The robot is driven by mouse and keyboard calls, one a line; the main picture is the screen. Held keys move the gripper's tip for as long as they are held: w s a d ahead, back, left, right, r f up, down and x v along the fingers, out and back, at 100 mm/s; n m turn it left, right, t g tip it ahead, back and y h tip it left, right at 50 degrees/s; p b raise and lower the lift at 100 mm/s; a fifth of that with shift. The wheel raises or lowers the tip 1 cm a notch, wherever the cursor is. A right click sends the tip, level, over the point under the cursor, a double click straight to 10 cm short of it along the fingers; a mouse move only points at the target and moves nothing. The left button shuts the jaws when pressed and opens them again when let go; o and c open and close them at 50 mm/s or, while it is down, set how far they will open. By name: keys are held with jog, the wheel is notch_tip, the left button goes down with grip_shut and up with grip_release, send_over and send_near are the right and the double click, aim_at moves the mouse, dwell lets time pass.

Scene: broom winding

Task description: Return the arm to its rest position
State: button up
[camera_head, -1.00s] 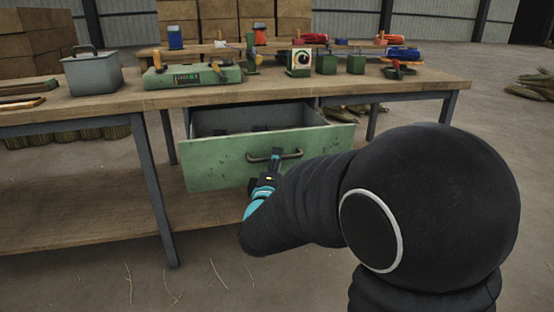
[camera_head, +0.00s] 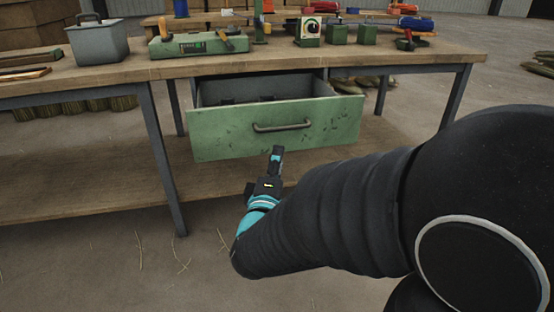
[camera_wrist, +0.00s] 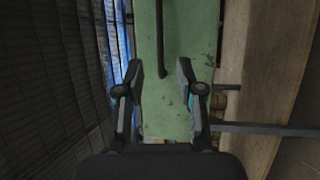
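My gripper (camera_head: 277,154) is in front of the green drawer and a little below its handle in the head view. In the wrist view my gripper (camera_wrist: 160,72) has its two fingers spread apart, with nothing between them. The drawer (camera_head: 220,135) stands pulled out under the workbench, its inside partly visible with dark items at the bottom. Its dark bar handle (camera_head: 282,127) is free of my fingers. In the wrist view the handle (camera_wrist: 160,40) runs down from the top edge, ahead of the fingertips, against the green drawer front (camera_wrist: 178,112).
The workbench (camera_head: 110,70) carries a grey lidded box (camera_head: 98,42), a green device (camera_head: 190,46) and several small tools and parts. A lower shelf (camera_head: 80,190) runs beneath it. A bench leg (camera_head: 163,165) stands left of my gripper. Open floor lies in front.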

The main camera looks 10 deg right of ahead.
jog(key=a+f+m+g+y, duration=0.3)
jog(key=a+f+g+y, duration=0.2)
jog(key=a+f+y, duration=0.45)
jog(key=s+a+f+m+g, duration=0.1)
jog(key=s+f+m+g, duration=0.25)
jog(key=s+g, duration=0.2)
jog(key=s+d+r+m+g+h+p, duration=0.1)
jog(key=s+d+r+m+g+p, duration=0.3)
jog(key=s+d, duration=0.6)
jog(key=s+d+r+m+t+h+p, duration=0.1)
jog(key=s+d+r+m+h, duration=0.1)
jog(key=s+d+r, duration=0.5)
notch_tip(320, 180, up, 2)
jog(key=shift+d+r+m+p, duration=0.1)
jog(key=shift+d+m+p, duration=0.25)
jog(key=shift+m, duration=0.1)
